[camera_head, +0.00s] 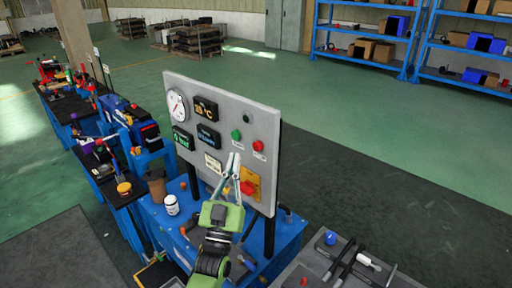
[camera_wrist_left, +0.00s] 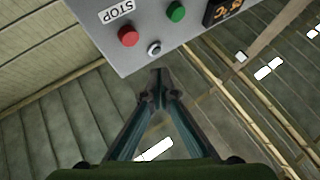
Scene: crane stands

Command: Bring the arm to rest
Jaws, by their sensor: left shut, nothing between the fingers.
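My left gripper (camera_head: 233,162) is raised in front of the lower part of a grey control panel (camera_head: 222,103) in the head view. Its fingers point up, close together at the tips, and hold nothing. In the left wrist view the gripper (camera_wrist_left: 160,75) shows its fingers meeting just below the panel's edge (camera_wrist_left: 180,55). A red button (camera_wrist_left: 128,36) marked STOP and a green button (camera_wrist_left: 176,11) are on the panel there. I cannot tell whether the fingertips touch the panel. My right gripper is not in view.
The panel stands on a blue table (camera_head: 283,238) with a white jar (camera_head: 171,205) and a brown cup (camera_head: 156,184). A grey table (camera_head: 318,262) with tools is at front right. Cluttered benches run left. Blue shelves (camera_head: 366,35) stand far back, with open green floor before them.

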